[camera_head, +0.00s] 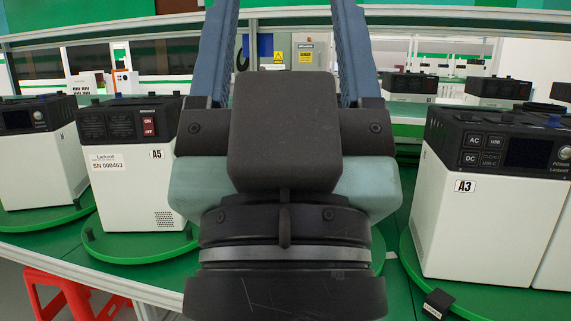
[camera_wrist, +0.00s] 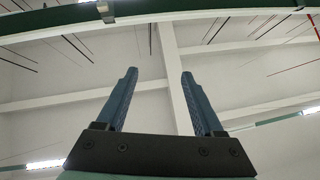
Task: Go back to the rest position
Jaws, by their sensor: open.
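My gripper (camera_wrist: 158,78) shows in the wrist view with its two blue fingers spread apart and nothing between them. Behind it there are only the ceiling, beams and lamps. In the head view my gripper (camera_head: 290,45) stands in the middle, close to the camera, with its fingers pointing up and apart. The black wrist body hides much of the middle of the line. No object touches the fingers.
A white power unit labelled A5 (camera_head: 130,190) stands on a green turntable (camera_head: 140,247) left of my arm. Another labelled A3 (camera_head: 480,225) stands on a turntable (camera_head: 418,278) at the right. A red stool (camera_head: 75,292) is at lower left. More units stand behind.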

